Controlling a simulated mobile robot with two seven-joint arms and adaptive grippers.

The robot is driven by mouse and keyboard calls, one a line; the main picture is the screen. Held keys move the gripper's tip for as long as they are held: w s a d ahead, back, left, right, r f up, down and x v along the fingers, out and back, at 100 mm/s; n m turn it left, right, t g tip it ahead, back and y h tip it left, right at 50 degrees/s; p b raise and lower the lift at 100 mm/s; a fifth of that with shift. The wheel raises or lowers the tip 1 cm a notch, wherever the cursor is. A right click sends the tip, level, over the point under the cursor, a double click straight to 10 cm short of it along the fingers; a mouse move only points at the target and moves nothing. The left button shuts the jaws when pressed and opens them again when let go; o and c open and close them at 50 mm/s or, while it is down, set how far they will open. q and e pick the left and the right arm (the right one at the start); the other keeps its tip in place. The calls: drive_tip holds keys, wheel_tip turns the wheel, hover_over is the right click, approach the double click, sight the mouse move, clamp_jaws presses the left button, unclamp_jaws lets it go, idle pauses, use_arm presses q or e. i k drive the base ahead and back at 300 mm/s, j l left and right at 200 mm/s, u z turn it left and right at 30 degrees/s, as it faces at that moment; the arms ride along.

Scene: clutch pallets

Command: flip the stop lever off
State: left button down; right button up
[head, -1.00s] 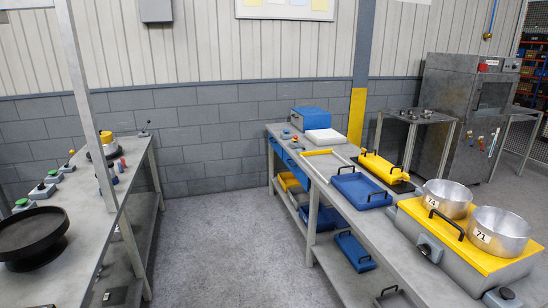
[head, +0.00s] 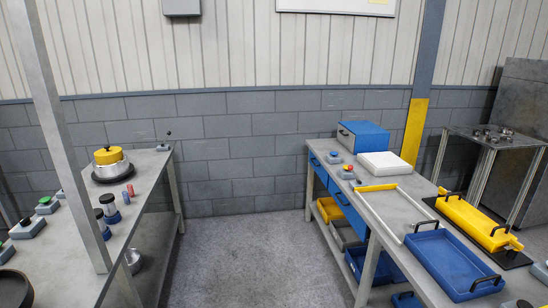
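A small lever with a black ball knob (head: 167,137) stands on a grey base at the far end of the left bench (head: 145,200). It looks close to upright; its exact tilt is too small to tell. I cannot read any label on it. Neither of my grippers is in view.
A yellow-topped round part (head: 108,156), red and blue small parts, and green and black push buttons sit on the left bench. The right bench holds a blue box (head: 362,137), a white block (head: 384,164), and blue (head: 452,262) and yellow trays. The floor aisle (head: 250,255) between is clear.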

sight(350, 168)
drive_tip(key=i+z, duration=0.15)
drive_tip(key=i, duration=0.35)
drive_tip(key=i+j+z, duration=0.15)
drive_tip(key=i, duration=0.35)
drive_tip(key=i+j+z, duration=0.15)
drive_tip(key=i, duration=0.35)
drive_tip(key=i+j+z, duration=0.25)
drive_tip(key=i+z, duration=0.15)
drive_tip(key=i+j+z, duration=0.8)
drive_tip(key=j, duration=0.15)
